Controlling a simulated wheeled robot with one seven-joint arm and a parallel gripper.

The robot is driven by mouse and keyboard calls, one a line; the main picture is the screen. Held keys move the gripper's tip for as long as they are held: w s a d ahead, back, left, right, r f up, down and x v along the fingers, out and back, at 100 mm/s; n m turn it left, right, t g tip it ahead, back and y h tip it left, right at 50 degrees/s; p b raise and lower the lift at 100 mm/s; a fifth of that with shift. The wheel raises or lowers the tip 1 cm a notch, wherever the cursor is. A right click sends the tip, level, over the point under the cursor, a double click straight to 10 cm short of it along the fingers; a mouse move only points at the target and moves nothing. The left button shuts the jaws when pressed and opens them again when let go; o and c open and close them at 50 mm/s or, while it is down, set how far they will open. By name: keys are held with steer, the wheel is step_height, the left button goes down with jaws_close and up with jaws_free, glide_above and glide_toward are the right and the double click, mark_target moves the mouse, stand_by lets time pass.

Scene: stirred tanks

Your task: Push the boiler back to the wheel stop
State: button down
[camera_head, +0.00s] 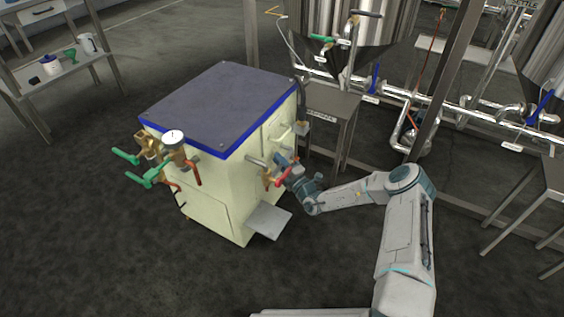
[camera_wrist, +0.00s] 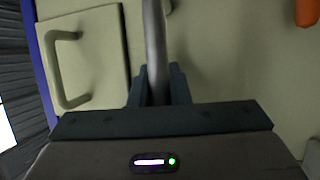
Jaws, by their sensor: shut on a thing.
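The boiler (camera_head: 215,185) is a cream box with a dark top edged in blue, standing on the dark floor. Brass fittings, a round gauge (camera_head: 173,137) and green and red valve levers are on its left face. My gripper (camera_head: 284,161) is at its right face, beside a red lever (camera_head: 279,178). In the wrist view my gripper (camera_wrist: 160,90) is shut on a grey metal bar (camera_wrist: 154,35) in front of the cream panel. The fingers partly hide the bar. I cannot make out the wheel stop.
A small steel table (camera_head: 331,104) stands just behind the boiler's right side, near pipes and tanks (camera_head: 352,25). A grey plate (camera_head: 268,221) juts from the boiler's lower right. Floor is clear in front and left.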

steer(key=shift+s+a+f, duration=0.35)
steer(key=shift+f, duration=0.1)
steer(key=c, duration=1.4)
jaws_free()
steer(key=shift+a, duration=0.1)
steer(key=shift+o, duration=0.2)
steer(key=shift+r, duration=0.1)
steer(key=shift+w+d+r, duration=0.15)
steer(key=shift+w+d, duration=0.1)
steer(key=shift+d, duration=0.1)
steer(key=shift+s, duration=0.1)
steer(key=p+v, duration=0.4)
steer(key=v, duration=0.9)
steer(key=shift+s+d, duration=0.25)
steer(key=shift+d, duration=0.05)
steer(key=shift+c, duration=0.2)
